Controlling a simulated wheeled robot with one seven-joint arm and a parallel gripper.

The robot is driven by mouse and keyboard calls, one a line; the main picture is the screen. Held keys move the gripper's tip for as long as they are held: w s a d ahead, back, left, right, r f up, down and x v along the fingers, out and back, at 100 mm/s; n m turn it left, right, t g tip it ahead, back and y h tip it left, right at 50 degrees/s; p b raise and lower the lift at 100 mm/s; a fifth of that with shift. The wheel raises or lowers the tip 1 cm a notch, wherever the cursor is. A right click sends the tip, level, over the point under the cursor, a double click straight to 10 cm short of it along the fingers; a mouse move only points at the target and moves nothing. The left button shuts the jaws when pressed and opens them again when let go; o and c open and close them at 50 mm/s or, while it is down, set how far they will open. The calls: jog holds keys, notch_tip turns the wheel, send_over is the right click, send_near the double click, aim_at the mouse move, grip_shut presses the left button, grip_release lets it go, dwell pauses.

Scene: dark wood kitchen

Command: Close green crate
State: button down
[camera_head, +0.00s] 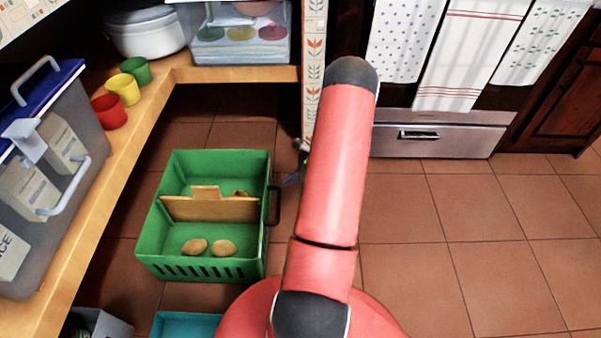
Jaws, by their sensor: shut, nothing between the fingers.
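The green crate (147,250) stands on the tiled floor at the left of my arm. Its top is open, its lower front wall is slotted, and a dark handle (274,206) sits on its right side. A wooden divider (210,208) crosses it, with brown potato-like pieces (224,247) inside. My gripper (291,180) shows only as a small dark and bluish part at the left edge of my red arm, to the upper right of the handle. It is shut and empty, and looks apart from the crate. Most of it is hidden behind the arm.
A wooden shelf (172,85) runs along the left and back, holding coloured cups (124,88), a blue-lidded bin (70,130) and a clear box (240,48). A teal container (185,325) is below the crate. Tiled floor at right is clear.

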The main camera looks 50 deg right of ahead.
aim_at(266, 186)
jog(key=w+a, duration=0.1)
jog(key=w+a+f, duration=0.1)
jog(key=w, duration=0.1)
jog(key=shift+a+f, duration=0.1)
jog(key=shift+a, duration=0.25)
jog(key=shift+w+a, duration=0.4)
jog(key=shift+w, duration=0.05)
jog(key=w+a+b, duration=0.1)
jog(key=w+a, duration=2.5)
jog(key=w, duration=0.3)
jog(key=shift+w+a+b, duration=0.2)
jog(key=shift+w+b, duration=0.05)
jog(key=shift+b, duration=0.05)
